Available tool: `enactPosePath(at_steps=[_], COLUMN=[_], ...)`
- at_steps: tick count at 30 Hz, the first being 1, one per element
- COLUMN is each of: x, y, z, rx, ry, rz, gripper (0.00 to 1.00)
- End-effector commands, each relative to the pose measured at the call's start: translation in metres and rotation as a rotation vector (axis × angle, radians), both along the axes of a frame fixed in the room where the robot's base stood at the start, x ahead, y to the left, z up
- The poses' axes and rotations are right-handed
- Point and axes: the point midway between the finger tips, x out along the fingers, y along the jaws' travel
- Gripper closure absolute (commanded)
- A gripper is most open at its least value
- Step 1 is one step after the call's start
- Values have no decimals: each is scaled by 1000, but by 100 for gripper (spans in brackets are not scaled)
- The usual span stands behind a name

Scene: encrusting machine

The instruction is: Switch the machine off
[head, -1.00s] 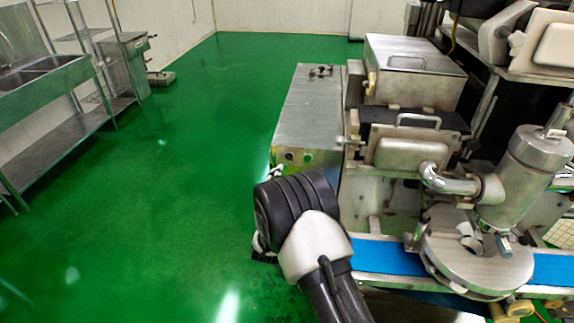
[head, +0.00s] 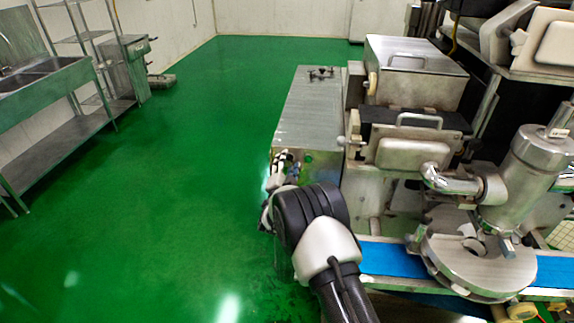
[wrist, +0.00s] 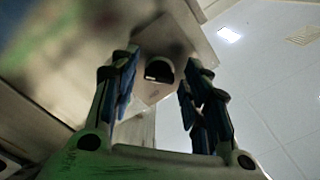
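The encrusting machine's steel cabinet (head: 308,112) stands right of centre in the head view. A small green button (head: 307,158) shows on its near panel. My gripper (head: 270,185) is beside the left part of that panel, small and partly hidden by my arm. In the wrist view my gripper (wrist: 158,88) is open, its blue-padded fingers apart. Between and beyond the fingers is a dark round knob (wrist: 158,69) with a pale mark, on a pale square plate. I cannot tell whether a finger touches it, or how the knob is set.
A blue conveyor belt (head: 394,259) and a steel filling head (head: 500,220) are at the right, close to my arm. A steel sink bench (head: 60,130) stands far left. The green floor (head: 180,150) between is clear.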

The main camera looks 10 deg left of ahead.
Motion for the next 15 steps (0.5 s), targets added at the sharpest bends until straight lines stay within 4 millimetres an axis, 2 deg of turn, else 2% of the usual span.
enactPosePath(at_steps=[2, 15], x=[0, 0], y=[0, 0], z=[0, 0], rx=[0, 0], ry=[0, 0], rz=[0, 0], gripper=[65, 94])
